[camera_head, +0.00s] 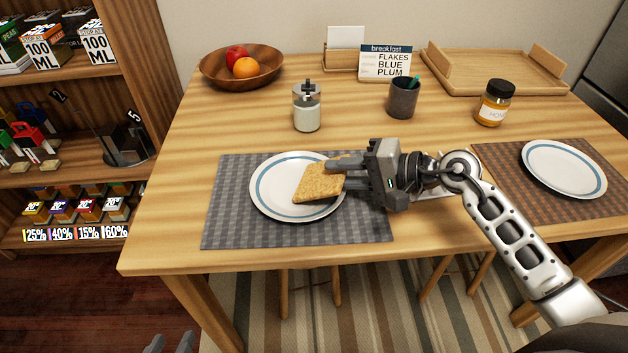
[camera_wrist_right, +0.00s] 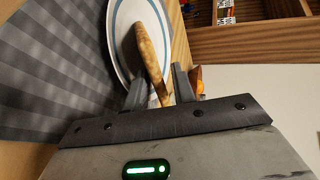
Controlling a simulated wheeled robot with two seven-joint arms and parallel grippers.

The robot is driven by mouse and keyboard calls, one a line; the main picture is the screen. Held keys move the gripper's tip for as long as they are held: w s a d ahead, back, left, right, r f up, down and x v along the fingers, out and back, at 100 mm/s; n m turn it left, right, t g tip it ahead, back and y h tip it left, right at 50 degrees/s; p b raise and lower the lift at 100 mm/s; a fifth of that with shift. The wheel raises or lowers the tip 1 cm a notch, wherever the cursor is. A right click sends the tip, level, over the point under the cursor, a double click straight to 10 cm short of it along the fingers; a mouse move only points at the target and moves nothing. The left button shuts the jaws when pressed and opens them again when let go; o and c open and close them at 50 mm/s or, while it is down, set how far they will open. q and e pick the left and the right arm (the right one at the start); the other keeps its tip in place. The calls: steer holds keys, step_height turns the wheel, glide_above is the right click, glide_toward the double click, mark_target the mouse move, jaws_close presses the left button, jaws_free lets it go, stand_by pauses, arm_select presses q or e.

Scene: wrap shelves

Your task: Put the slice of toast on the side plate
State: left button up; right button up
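The slice of toast (camera_head: 319,181) is over the right part of the white, blue-ringed side plate (camera_head: 268,195) in the head view. I cannot tell if the toast rests fully flat. My left gripper (camera_head: 170,343) is at the bottom edge, fingers apart and empty.
The plate is on a grey checked placemat (camera_head: 225,215). A glass jar (camera_head: 307,108), dark cup (camera_head: 403,97), honey jar (camera_head: 494,103), fruit bowl (camera_head: 215,68), breakfast sign (camera_head: 385,62) and wooden tray (camera_head: 490,75) stand behind. Another plate (camera_head: 563,167) is at right.

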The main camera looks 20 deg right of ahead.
steer(key=b+v, duration=0.1)
steer(key=v, duration=0.3)
steer(key=shift+s+d+f, duration=0.1)
steer(key=shift+f, duration=0.1)
steer(key=shift+s+d+r+b, duration=0.3)
steer(key=shift+s+d, duration=0.05)
steer(key=shift+r, duration=0.1)
steer(key=shift+r, duration=0.1)
step_height(320, 180, up, 7)
steer(key=s+d+p, duration=0.1)
steer(key=s+d, duration=0.1)
steer(key=shift+p, duration=0.4)
